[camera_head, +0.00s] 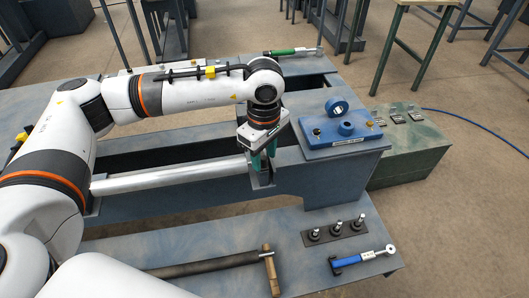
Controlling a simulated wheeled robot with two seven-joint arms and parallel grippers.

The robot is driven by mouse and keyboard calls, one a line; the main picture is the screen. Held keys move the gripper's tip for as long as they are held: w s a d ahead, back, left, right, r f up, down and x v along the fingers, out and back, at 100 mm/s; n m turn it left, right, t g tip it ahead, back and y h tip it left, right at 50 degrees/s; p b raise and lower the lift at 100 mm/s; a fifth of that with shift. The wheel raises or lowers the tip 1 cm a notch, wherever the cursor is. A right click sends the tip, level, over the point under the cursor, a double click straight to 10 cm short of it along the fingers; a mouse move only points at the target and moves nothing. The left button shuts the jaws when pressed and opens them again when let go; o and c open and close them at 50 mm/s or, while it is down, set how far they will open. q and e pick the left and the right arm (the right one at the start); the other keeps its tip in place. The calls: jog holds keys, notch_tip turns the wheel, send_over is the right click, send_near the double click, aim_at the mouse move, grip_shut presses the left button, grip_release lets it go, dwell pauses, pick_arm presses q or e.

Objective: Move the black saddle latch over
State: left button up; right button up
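My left gripper (263,158) points down at the right end of a long silver cylinder (170,179). Its teal fingertips are apart and reach down at a dark upright piece (263,180), which looks like the black saddle latch. The gripper body hides the top of this piece, so I cannot tell whether the fingers touch or grip it. The cylinder lies level in the blue-grey bench frame, with its right end beside the dark piece. My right gripper is not in view.
A blue block with round blue parts (341,131) sits right of the gripper. A green box (411,142) stands beyond it. On the lower front shelf lie a hammer-like tool (220,263), a plate with several pegs (335,231) and a blue-handled wrench (361,258). A green-handled tool (290,51) lies behind.

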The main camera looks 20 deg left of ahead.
pick_arm(q)
jog(key=shift+r+p, duration=1.55)
jog(key=shift+r, duration=1.5)
jog(key=shift+r, duration=0.5)
notch_tip(320, 180, up, 11)
jog(key=b, duration=0.1)
